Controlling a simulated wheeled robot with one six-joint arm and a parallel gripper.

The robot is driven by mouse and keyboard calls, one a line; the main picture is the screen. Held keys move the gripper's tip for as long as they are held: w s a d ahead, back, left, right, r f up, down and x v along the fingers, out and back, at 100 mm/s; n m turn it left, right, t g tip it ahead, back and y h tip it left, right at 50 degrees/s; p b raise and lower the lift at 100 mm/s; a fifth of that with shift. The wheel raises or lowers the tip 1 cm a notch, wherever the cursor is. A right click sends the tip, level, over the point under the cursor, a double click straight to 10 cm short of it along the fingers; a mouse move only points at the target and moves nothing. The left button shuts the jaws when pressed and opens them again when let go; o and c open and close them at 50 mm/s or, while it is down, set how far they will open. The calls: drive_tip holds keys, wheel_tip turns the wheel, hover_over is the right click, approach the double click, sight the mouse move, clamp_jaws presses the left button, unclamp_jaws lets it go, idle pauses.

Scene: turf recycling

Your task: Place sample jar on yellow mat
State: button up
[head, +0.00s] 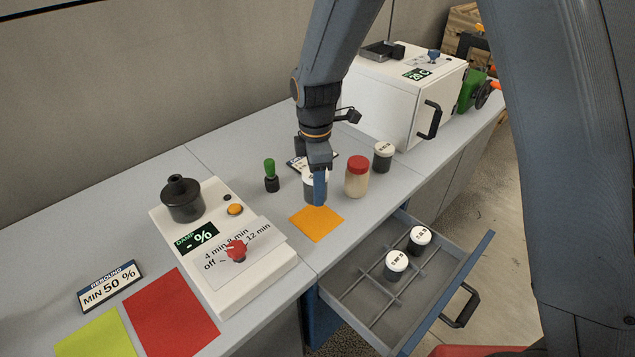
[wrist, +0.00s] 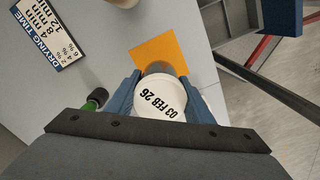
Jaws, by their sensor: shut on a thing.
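My gripper (head: 317,178) is shut on a sample jar (head: 312,192), a dark jar with a white lid. In the wrist view the jar's lid (wrist: 160,104) reads 03 FEB 26 and sits between the blue fingers. The jar is upright beside the back edge of a small orange mat (head: 316,224), which also shows in the wrist view (wrist: 158,48). I cannot tell if the jar touches the counter. A yellow-green mat (head: 96,336) lies at the lower left, bare, far from my gripper.
A red mat (head: 172,314) and a white dial machine (head: 230,255) stand to the left. A red-lidded jar (head: 357,178), another white-lidded jar (head: 383,156) and a green-handled tool (head: 271,177) are close by. An open drawer (head: 372,318) holds two jars.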

drive_tip(key=shift+d+f+b, duration=0.15)
drive_tip(key=shift+f+b, duration=0.3)
drive_tip(key=shift+f, duration=0.7)
drive_tip(key=shift+f+b, duration=1.25)
drive_tip(key=shift+f, duration=1.65)
drive_tip(key=shift+f, duration=0.25)
drive_tip(key=o, duration=1.6)
drive_tip(key=shift+c, duration=0.2)
drive_tip(key=shift+r+b, duration=0.9)
drive_tip(key=shift+r, duration=3)
